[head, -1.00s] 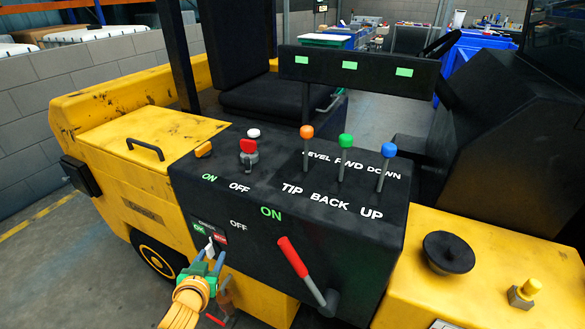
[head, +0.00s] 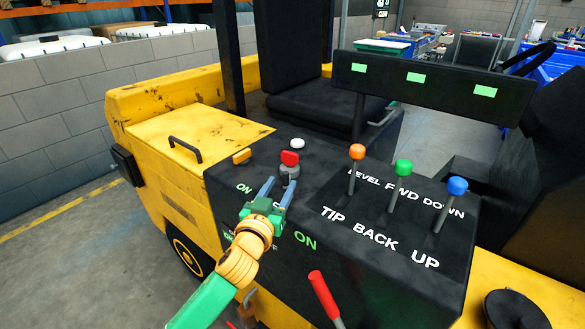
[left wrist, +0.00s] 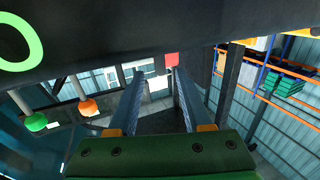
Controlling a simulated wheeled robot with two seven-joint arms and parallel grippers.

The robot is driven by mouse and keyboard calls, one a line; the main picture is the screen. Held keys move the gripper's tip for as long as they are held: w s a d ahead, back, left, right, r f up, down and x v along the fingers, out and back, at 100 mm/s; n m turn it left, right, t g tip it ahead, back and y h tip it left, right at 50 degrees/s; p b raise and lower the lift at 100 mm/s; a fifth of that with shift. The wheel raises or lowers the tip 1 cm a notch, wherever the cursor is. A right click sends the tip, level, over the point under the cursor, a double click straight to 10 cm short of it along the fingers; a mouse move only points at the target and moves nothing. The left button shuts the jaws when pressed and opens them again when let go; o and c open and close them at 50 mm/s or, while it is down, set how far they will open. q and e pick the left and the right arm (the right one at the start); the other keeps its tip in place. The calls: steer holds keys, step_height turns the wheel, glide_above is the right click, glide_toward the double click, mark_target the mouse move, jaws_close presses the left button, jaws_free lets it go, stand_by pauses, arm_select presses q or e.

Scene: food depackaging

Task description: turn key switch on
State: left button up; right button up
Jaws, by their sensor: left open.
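A red knob (head: 289,158) on a grey base stands on top of the black control console (head: 330,262), near its ON and OFF labels. It could be the key switch, but I cannot tell for certain. My left gripper (head: 279,184) is open just in front of this knob, with its two blue fingers pointing toward it. In the left wrist view, the open fingers (left wrist: 157,75) show a small red part (left wrist: 172,60) near the right fingertip. I see nothing held. The gripper and arm cover the OFF label and part of the front panel. My right gripper is not in view.
A yellow-orange knob (head: 242,156) and a white button (head: 297,143) are close by. Orange (head: 357,152), green (head: 403,168) and blue (head: 457,187) levers stand to the right. A red-handled lever (head: 323,296) juts from the front.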

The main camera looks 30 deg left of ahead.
mark_target(285, 175)
arm_select(q)
steer(key=x, duration=0.4)
steer(key=shift+r+p, duration=0.3)
steer(key=shift+r, duration=0.1)
steer(key=shift+w+a+f, duration=0.2)
steer(key=shift+w, duration=0.35)
steer(key=shift+s, duration=0.15)
steer(key=shift+r, duration=0.1)
jaws_close()
stand_by(0.3)
